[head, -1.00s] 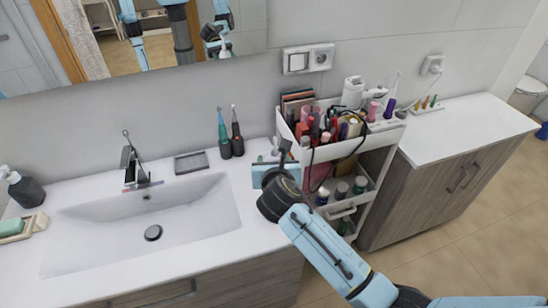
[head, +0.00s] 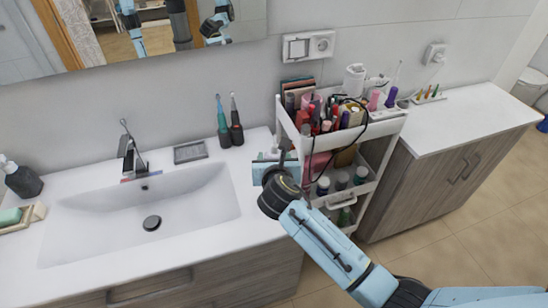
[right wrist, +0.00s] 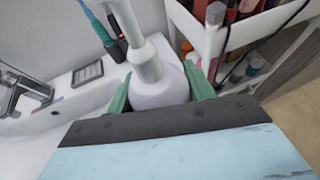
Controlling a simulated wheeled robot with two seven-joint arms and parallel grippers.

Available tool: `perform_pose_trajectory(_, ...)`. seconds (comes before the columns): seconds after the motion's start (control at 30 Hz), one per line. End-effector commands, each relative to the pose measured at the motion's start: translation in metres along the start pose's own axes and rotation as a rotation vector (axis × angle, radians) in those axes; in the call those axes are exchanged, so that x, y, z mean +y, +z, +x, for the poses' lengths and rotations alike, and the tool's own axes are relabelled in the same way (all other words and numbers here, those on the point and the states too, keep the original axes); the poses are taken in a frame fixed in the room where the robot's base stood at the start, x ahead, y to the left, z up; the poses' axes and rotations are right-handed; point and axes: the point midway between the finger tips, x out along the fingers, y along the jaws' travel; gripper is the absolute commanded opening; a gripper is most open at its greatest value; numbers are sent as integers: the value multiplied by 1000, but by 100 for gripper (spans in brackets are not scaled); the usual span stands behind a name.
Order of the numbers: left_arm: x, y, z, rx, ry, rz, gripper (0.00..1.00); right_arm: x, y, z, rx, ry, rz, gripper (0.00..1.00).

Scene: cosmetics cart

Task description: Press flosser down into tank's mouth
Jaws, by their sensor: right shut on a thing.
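My right gripper (right wrist: 160,95) has green fingers. In the right wrist view they are shut on the sides of a white, rounded flosser (right wrist: 147,65) with a narrower neck rising from it. In the head view the gripper (head: 268,158) is at the right end of the sink counter, beside the cart. The flosser's upper part (head: 276,147) is a small pale shape there. The flosser looks roughly upright. Its lower end and the tank's mouth are hidden by my gripper, so I cannot tell how they meet. My left gripper is not directly in view.
Two electric toothbrushes (head: 230,132) stand behind the gripper near the wall. A white cart (head: 370,130) full of cosmetics is close on its right. The sink (head: 145,215) lies left, with a tap (head: 131,155) and a grey dish (head: 190,152).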

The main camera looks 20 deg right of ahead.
Motion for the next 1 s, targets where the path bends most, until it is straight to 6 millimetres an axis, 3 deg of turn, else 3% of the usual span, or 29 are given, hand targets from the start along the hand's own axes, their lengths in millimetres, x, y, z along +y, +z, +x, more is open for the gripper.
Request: perform_pose_trajectory(1.0, 0, -1, -10, 0, 0, 0, 0, 0, 1, 0, -2, 0, 0, 23)
